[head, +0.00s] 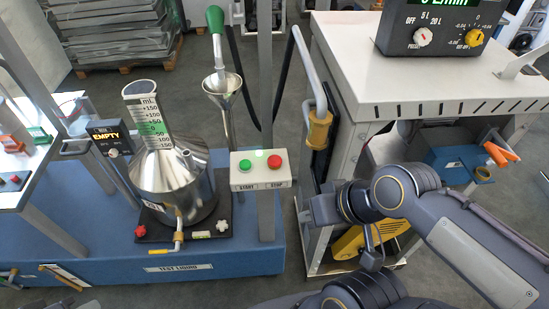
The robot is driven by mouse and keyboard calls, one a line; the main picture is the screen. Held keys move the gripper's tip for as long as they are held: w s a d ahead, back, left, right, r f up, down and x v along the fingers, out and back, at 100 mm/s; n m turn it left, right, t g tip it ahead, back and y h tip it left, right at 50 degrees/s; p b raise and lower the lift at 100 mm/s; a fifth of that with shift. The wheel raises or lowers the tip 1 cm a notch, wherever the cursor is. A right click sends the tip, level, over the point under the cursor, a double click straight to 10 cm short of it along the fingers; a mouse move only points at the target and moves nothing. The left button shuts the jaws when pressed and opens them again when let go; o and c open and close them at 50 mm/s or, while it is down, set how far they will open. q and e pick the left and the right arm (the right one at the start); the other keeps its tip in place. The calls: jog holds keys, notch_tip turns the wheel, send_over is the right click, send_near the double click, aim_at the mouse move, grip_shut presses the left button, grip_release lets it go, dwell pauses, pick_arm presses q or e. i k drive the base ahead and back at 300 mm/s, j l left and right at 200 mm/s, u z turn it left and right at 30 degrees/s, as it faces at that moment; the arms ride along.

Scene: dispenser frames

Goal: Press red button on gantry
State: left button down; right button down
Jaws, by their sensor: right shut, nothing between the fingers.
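The red button (274,162) is on the right of a white control box (259,180) on the gantry post (266,100), above the label STOP. A green button (245,166) is left of it, above START. My right gripper (304,208) comes in from the right, low and to the right of the box. It is shut and empty, apart from the red button in the picture. My left gripper is not in view.
A steel measuring vessel (172,178) stands on the blue base (215,262) left of the box. A funnel (222,84) with a green handle rises behind. A white table (430,72) with a dispenser display (440,30) stands right. A bent pipe (308,65) runs between post and table.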

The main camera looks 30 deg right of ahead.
aim_at(274, 160)
jog(key=i+j+z, duration=0.2)
jog(key=j+z, duration=0.25)
jog(key=i+j+z, duration=0.1)
jog(key=j+z, duration=0.2)
jog(key=z, duration=0.15)
jog(key=j+z, duration=0.45)
jog(key=i, duration=0.05)
